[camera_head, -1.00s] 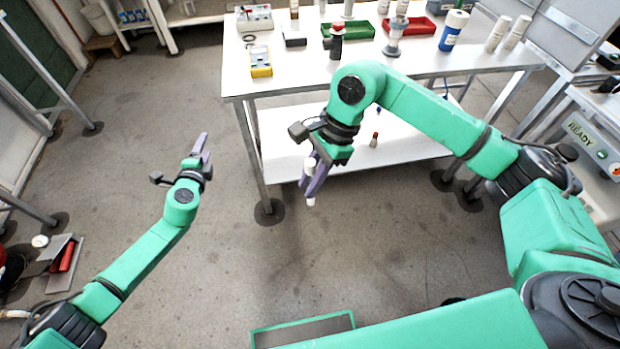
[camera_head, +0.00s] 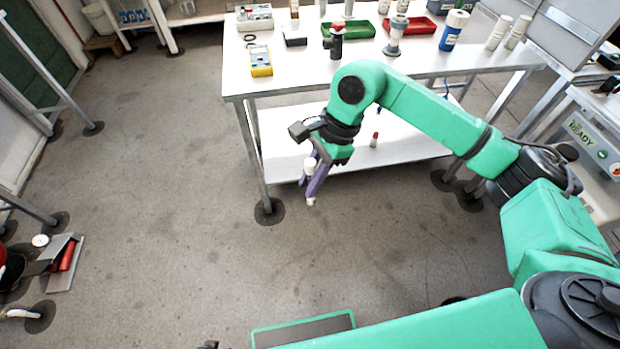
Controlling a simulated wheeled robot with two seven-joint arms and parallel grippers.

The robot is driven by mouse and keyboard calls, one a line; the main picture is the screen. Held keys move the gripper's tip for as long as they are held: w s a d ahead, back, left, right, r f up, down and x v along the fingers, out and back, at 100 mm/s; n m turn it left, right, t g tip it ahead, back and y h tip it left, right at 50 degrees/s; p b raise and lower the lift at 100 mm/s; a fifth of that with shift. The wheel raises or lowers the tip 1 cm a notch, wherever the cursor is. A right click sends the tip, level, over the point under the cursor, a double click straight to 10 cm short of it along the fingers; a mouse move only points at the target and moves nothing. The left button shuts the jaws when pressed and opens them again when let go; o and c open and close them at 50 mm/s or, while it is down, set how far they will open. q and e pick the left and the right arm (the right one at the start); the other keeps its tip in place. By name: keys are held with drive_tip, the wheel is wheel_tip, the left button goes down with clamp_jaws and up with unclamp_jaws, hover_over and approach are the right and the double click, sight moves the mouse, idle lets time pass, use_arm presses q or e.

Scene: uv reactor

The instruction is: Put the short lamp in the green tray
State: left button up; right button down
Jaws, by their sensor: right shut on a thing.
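The green tray (camera_head: 362,33) lies on the white table top, near the middle, partly hidden by a dark, red-topped fitting in front of it. My right gripper (camera_head: 313,187) hangs in front of the table, below the level of its top. Its purple fingers are shut on a small white-ended thing (camera_head: 310,166), which looks like the short lamp. The fingers hide much of it, so its full length does not show. My left gripper is out of view.
On the white table (camera_head: 300,82) stand a yellow meter (camera_head: 261,63), a grey-white funnel-like fitting (camera_head: 395,38), a red tray (camera_head: 418,27), a blue-and-white bottle (camera_head: 452,30) and white cylinders (camera_head: 498,32). A small red-topped vial (camera_head: 374,140) stands on the lower shelf.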

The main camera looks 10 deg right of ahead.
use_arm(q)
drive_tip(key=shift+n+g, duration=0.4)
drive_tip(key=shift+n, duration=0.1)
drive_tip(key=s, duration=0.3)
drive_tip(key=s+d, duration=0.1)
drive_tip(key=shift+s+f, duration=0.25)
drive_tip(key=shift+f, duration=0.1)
